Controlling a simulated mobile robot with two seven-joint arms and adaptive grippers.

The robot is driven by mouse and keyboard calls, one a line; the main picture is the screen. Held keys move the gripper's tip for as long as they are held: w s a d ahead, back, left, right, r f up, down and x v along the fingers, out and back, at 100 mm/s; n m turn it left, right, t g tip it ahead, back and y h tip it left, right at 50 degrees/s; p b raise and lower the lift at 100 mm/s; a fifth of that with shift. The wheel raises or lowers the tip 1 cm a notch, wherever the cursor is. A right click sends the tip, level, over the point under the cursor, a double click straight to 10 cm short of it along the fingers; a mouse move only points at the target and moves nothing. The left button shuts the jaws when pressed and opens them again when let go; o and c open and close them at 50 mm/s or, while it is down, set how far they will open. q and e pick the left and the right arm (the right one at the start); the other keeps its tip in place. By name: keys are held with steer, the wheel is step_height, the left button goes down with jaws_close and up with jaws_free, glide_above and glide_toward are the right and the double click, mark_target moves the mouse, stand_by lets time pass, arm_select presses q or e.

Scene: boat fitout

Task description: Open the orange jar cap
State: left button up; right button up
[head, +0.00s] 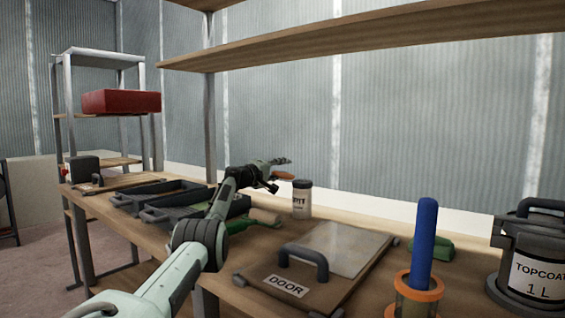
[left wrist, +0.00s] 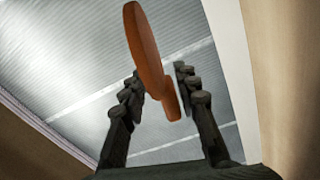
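My left gripper (head: 279,173) is raised above the far part of the bench. An orange cap-like piece (head: 284,177) is between its fingers. In the left wrist view this orange piece (left wrist: 144,45) looks like a thin disc seen nearly edge-on with a smaller part below it. The gripper's fingers (left wrist: 160,86) seem to close on that lower part from both sides. A clear jar with an orange rim (head: 418,289) stands at the front right of the bench. A blue cylinder (head: 425,240) stands upright in it. My right gripper is not in view.
A white labelled jar with a dark lid (head: 302,200) stands just beyond my gripper. A DOOR panel with a handle (head: 345,246) lies in front of it. Dark trays (head: 155,196) are at left, a TOPCOAT can (head: 535,262) at far right. A shelf (head: 370,35) hangs above.

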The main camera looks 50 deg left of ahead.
arm_select(q)
step_height(320, 180, up, 10)
steer(key=shift+f, duration=0.15)
steer(key=shift+d+f, duration=0.1)
stand_by(0.8)
